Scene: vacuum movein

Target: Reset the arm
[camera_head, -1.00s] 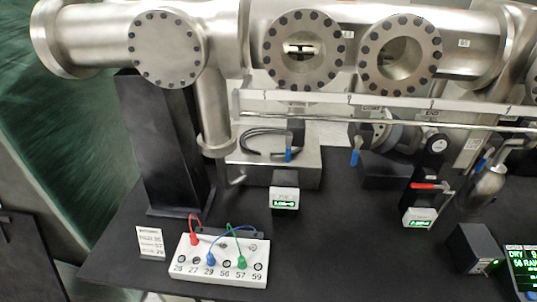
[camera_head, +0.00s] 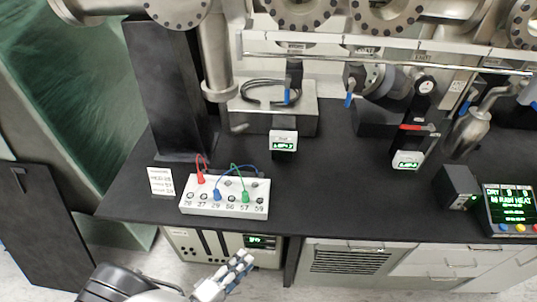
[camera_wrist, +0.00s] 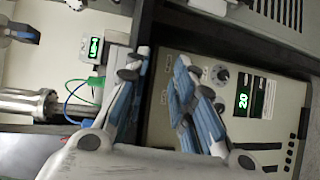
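My gripper (camera_head: 236,270) shows at the bottom of the head view, in front of the black bench and below its front edge. In the wrist view my gripper (camera_wrist: 160,62) has its two blue-padded fingers apart, with nothing between them. It is open and empty. A rack unit (camera_head: 205,245) with a green display stands under the bench, behind my gripper. It also shows in the wrist view (camera_wrist: 285,120), beyond the fingers. Most of my arm is outside the head view.
A white jack box (camera_head: 228,208) with red, blue and green cables sits near the bench's front edge, beside a small card (camera_head: 161,181). A black controller (camera_head: 510,212) stands at the right. Steel vacuum pipes (camera_head: 215,60) run along the back. White drawers (camera_head: 440,262) are below.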

